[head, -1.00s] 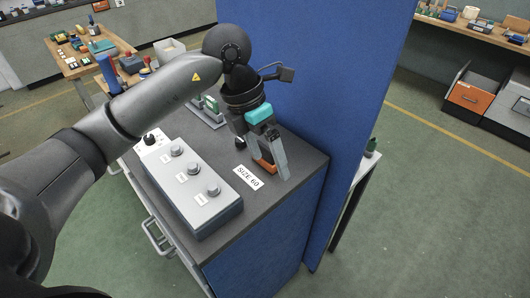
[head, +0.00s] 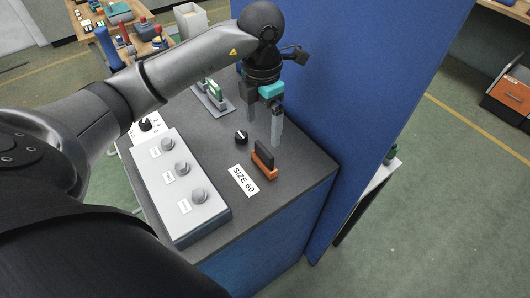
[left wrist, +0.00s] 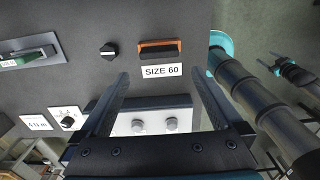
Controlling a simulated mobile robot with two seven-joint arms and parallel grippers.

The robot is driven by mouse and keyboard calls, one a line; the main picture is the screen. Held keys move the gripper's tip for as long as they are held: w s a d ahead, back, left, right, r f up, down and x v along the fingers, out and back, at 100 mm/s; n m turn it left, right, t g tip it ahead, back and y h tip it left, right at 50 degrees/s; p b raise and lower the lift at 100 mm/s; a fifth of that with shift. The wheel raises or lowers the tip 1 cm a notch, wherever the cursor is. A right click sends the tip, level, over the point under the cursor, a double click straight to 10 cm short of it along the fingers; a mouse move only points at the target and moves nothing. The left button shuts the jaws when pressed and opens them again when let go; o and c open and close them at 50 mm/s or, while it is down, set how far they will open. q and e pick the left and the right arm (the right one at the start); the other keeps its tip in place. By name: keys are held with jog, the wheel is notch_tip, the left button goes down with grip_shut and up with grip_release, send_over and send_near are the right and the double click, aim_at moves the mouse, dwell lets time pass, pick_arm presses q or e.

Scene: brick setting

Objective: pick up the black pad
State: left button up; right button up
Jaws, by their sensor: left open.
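The black pad (head: 264,154) is a small upright block on an orange base, on the grey bench top beside the "SIZE 60" label. It also shows in the left wrist view (left wrist: 159,51), above the label. My left gripper (head: 264,130) points down above the bench, behind the pad in the head view. Its fingers are apart with nothing between them. In the left wrist view its fingertips (left wrist: 160,77) frame the label, with the pad just above them. The pad appears apart from both fingers.
A black knob (head: 241,137) stands close to the pad. A grey control box (head: 181,186) with round buttons lies along the bench's left side. A green-and-grey fixture (head: 213,97) is further back. A tall blue panel (head: 350,90) borders the bench on the right.

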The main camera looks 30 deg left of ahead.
pick_arm(q)
send_over(264, 149)
notch_tip(264, 149, down, 4)
jog(key=shift+s+f, duration=0.15)
jog(key=shift+f+p, duration=0.3)
jog(key=shift+f, duration=0.15)
notch_tip(264, 149, down, 4)
jog(key=shift+r+p, duration=0.15)
jog(key=shift+p, duration=0.3)
jog(key=shift+f, duration=0.55)
jog(key=c, duration=1.3)
pick_arm(e)
jog(key=shift+w+a+r, duration=0.1)
jog(key=shift+w+r, duration=0.5)
jog(key=shift+r, duration=0.3)
pick_arm(q)
jog(key=shift+r, duration=0.15)
